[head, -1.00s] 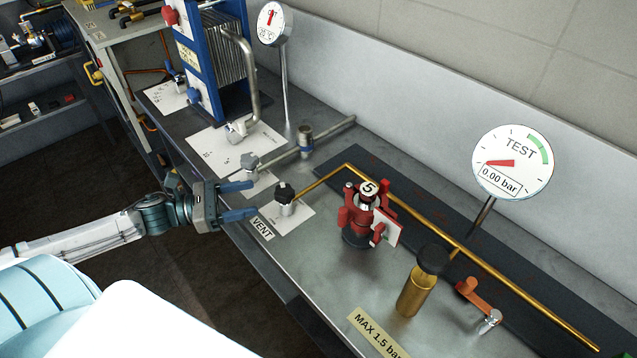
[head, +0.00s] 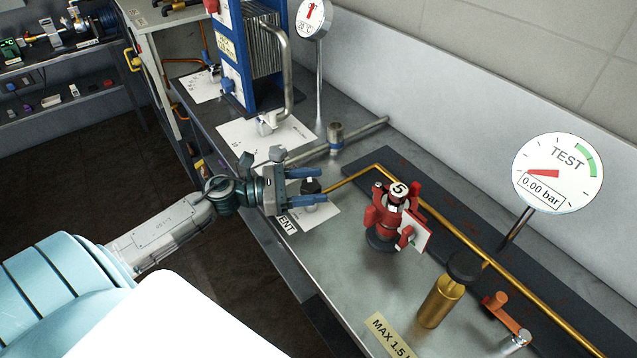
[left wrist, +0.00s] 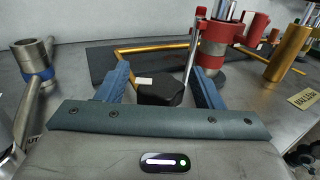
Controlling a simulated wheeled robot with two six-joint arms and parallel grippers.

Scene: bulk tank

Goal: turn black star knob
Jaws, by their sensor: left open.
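The black star knob (head: 311,187) stands upright on its small valve, on a white card by the VENT label on the bench. My left gripper (head: 322,185) is open, with one blue finger on each side of the knob. In the left wrist view the black knob (left wrist: 160,91) sits between the two spread fingers, with a visible gap on either side. The fingers partly hide the knob and its valve in the head view. My right gripper is not in view.
A thin brass pipe (head: 350,181) runs from the valve past a red clamp unit (head: 385,215) marked 5. A brass cylinder with a black cap (head: 465,267) stands farther right. A TEST gauge (head: 557,172) reads 0.00 bar. Steel pipework (head: 300,155) lies behind the gripper.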

